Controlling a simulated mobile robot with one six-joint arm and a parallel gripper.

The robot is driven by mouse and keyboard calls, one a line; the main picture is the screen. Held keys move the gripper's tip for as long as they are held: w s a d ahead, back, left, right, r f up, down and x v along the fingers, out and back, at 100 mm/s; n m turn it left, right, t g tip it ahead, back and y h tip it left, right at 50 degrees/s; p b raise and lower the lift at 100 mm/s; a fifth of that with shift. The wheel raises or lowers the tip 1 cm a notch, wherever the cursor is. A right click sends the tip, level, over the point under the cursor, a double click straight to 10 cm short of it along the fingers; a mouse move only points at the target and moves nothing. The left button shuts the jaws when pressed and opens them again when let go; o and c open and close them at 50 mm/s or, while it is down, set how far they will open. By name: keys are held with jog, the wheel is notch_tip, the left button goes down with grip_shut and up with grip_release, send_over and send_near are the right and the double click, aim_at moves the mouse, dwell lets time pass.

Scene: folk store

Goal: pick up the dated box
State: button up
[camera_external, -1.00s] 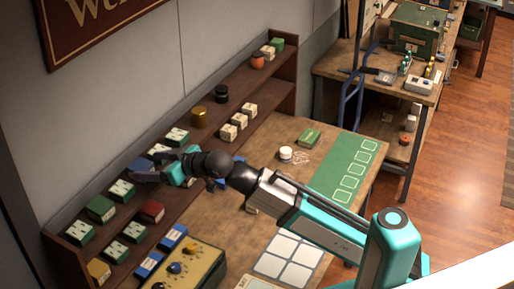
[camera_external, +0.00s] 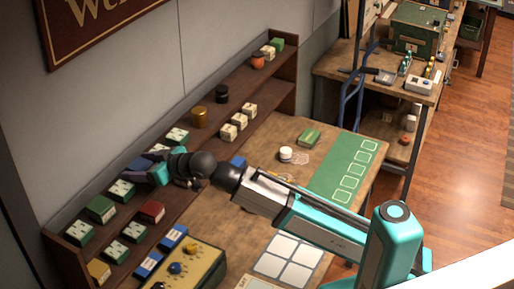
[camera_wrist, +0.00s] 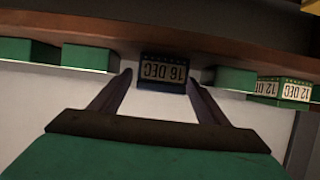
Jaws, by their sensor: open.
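The dated box (camera_wrist: 163,71), dark blue with a pale label reading "16 DEC", shows upside down at the top middle of the wrist view. My gripper (camera_wrist: 159,76) is open, with one finger to each side of the box in that picture. The jaws look empty; whether the box lies between the fingertips or beyond them I cannot tell. In the external view my gripper (camera_external: 136,176) is at the wall shelf among the boxes, and the arm hides part of that spot. I cannot tell there which box is the "16 DEC" one.
Green boxes (camera_wrist: 88,58) (camera_wrist: 236,79) flank the dated box, and "12 DEC" boxes (camera_wrist: 295,90) are at the right. A workbench (camera_external: 225,215) lies in front.

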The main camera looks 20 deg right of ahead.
aim_at(140, 165)
dwell(0.4)
jog(key=c, duration=1.2)
jog(key=shift+r, duration=0.2)
jog(key=shift+r+b, duration=0.7)
jog(key=shift+r, duration=0.75)
jog(key=s+d+b, duration=0.1)
jog(key=s+d, duration=0.2)
jog(key=d, duration=0.1)
jog(key=s+d+r+b, duration=0.1)
jog(key=s+d, duration=0.2)
jog(key=d, duration=0.1)
jog(key=s+d+b, duration=0.1)
jog(key=s+d, duration=0.2)
jog(key=d, duration=0.1)
jog(key=shift+s+d+r, duration=0.35)
jog(key=shift+s, duration=0.05)
